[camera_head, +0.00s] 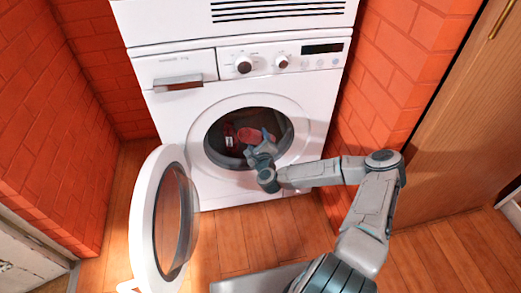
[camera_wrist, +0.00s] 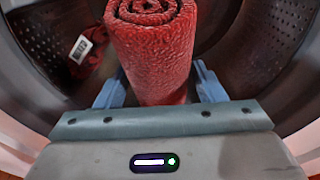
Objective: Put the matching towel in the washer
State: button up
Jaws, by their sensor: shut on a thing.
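The white washer (camera_head: 177,121) stands against the brick wall with its round door (camera_head: 145,235) swung open to the left. My gripper (camera_head: 262,150) reaches into the drum opening. In the wrist view my gripper (camera_wrist: 158,95) is shut on a rolled red towel (camera_wrist: 152,50), which stands between the two blue-grey fingers. The rolled towel also shows in the drum in the head view (camera_head: 249,135). A darker red cloth with a white label (camera_wrist: 85,55) lies in the drum to the left of it; it shows in the head view too (camera_head: 229,136).
The perforated metal drum wall (camera_wrist: 45,30) surrounds the gripper closely. Orange brick walls (camera_head: 390,65) stand on both sides of the washer. A wooden door (camera_head: 470,130) is at the right. The wooden floor (camera_head: 240,240) in front is clear beside the open washer door.

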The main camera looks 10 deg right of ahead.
jog(key=w+f+b, duration=0.4)
jog(key=w+b, duration=0.3)
jog(key=w, duration=0.6)
jog(key=shift+w, duration=0.2)
jog(key=o, duration=1.1)
jog(key=shift+s, duration=0.1)
